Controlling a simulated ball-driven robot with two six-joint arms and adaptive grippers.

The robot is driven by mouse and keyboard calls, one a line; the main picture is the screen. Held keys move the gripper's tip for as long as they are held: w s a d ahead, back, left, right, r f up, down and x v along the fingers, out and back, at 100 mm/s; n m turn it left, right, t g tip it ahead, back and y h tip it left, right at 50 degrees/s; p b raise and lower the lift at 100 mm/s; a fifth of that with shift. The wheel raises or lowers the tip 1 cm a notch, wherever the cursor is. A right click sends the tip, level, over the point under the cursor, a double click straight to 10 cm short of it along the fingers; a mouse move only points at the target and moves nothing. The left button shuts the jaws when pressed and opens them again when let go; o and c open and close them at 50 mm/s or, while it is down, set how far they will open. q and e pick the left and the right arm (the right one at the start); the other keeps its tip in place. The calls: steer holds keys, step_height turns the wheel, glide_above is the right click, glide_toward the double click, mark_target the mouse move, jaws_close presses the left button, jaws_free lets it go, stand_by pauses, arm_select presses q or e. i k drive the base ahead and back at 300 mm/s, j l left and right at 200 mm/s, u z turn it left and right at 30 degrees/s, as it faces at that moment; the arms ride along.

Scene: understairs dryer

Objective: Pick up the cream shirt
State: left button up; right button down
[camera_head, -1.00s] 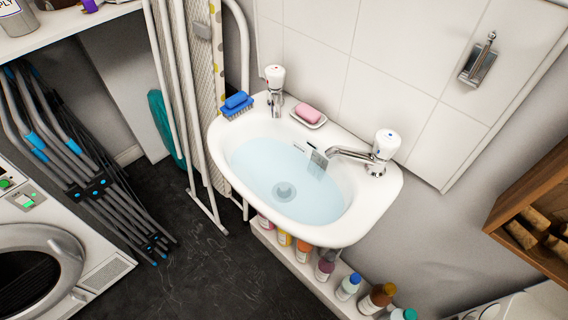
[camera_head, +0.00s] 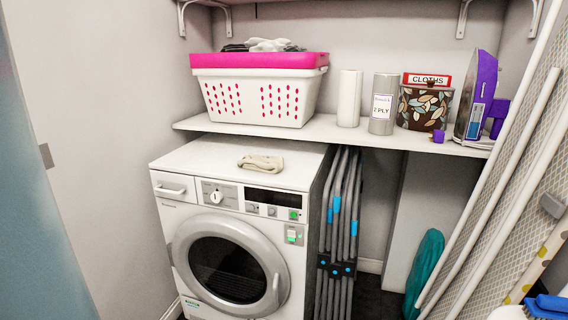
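A cream, beige-looking folded cloth (camera_head: 261,162), which looks like the cream shirt, lies on top of the white dryer (camera_head: 240,175), right of the middle of its top. Nothing covers it. Neither of my grippers shows in the head view, so I cannot see where they are.
A white and pink laundry basket (camera_head: 262,92) with grey and white clothes in it stands on the shelf (camera_head: 345,134) above and behind the dryer. Folded airers (camera_head: 341,215) stand right of the dryer.

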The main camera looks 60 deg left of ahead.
mark_target(264, 162)
steer(key=k+u, duration=0.2)
steer(key=u, duration=1.65)
steer(key=i+j, duration=0.2)
steer(key=i, duration=0.25)
